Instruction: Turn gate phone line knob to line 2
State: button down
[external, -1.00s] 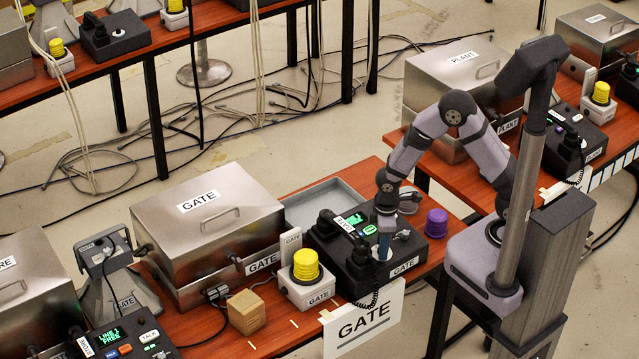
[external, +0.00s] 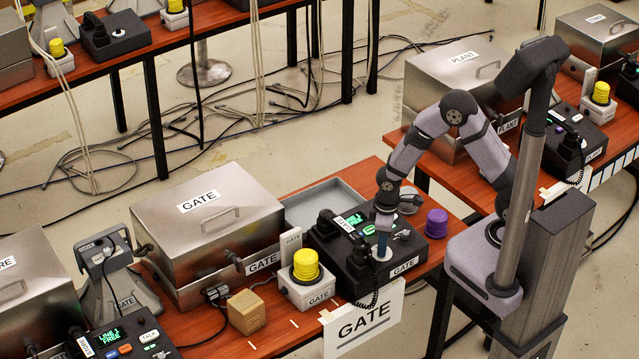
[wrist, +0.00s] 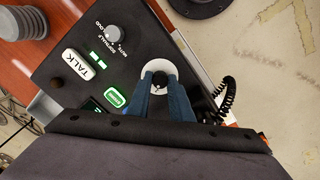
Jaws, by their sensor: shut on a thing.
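The gate phone (external: 352,280) is a black box on the red-brown bench, with a lit green display (external: 353,221) and a handset on its left side. My gripper (external: 382,246) points down onto its front part. The display is mostly cut off in the wrist view.
A TALK button (wrist: 76,63), a lit green button (wrist: 115,97) and a grey volume knob (wrist: 112,33) sit beside the dial. A yellow beacon (external: 305,265) stands left of the phone, a purple cylinder (external: 436,223) right. A coiled cord (wrist: 227,98) hangs at the phone's edge.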

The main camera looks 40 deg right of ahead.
jog(key=m, duration=0.5)
jog(key=shift+y, duration=0.3)
jog(key=shift+m, duration=0.3)
jog(key=c, duration=1.6)
grip_release()
jog(key=shift+s+r+b, duration=0.2)
jog(key=shift+r+b, duration=0.25)
jog(key=shift+r, duration=3.2)
jog(key=shift+d, duration=0.1)
